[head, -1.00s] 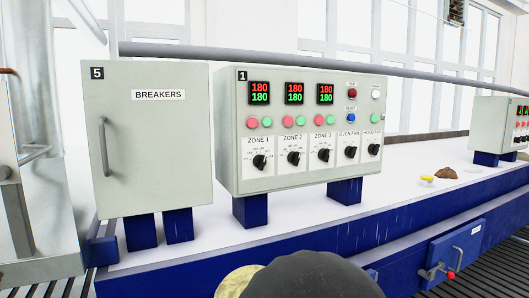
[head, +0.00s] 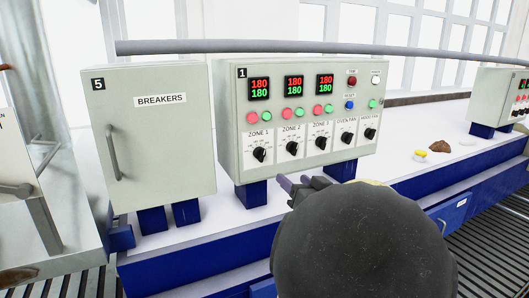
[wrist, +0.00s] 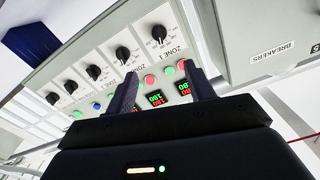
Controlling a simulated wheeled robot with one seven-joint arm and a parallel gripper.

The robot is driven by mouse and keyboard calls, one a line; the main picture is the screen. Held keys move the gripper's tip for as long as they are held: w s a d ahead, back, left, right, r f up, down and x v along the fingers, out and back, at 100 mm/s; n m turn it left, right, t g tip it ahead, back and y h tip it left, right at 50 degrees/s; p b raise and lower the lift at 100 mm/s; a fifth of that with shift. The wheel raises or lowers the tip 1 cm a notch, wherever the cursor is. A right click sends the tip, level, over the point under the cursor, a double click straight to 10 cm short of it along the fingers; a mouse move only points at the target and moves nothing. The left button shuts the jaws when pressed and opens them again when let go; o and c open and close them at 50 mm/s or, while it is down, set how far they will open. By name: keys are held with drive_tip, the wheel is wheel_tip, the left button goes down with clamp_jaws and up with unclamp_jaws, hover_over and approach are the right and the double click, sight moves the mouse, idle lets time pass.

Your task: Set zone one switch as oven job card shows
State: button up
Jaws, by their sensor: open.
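The zone one switch is a black rotary knob (head: 260,154) under the ZONE 1 label, at the lower left of the grey control box marked 1 (head: 230,165). In the wrist view the same knob (wrist: 158,32) lies beyond my fingertips, near the top. Its pointer setting is too small to read. My gripper (head: 302,183) is in front of and below the box, to the right of this knob in the head view. In the wrist view my gripper (wrist: 163,72) has its fingers apart with nothing between them. I cannot make out an oven job card.
Similar knobs for other zones and fans (head: 347,138) sit in the same row. Red and green buttons and displays reading 180 (head: 259,88) are above. A BREAKERS cabinet (head: 165,150) stands at left. A rail (head: 420,56) runs behind.

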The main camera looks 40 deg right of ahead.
sight(264, 154)
drive_tip(key=shift+w, duration=0.1)
drive_tip(key=p+x, duration=0.7)
drive_tip(key=x, duration=0.9)
drive_tip(key=shift+d+r, duration=0.1)
drive_tip(key=shift+d, duration=0.05)
drive_tip(key=shift+w+d+p, duration=0.15)
drive_tip(key=shift+w+p, duration=0.3)
drive_tip(key=shift+w, duration=0.15)
drive_tip(key=c, duration=1)
drive_tip(key=shift+o, duration=0.2)
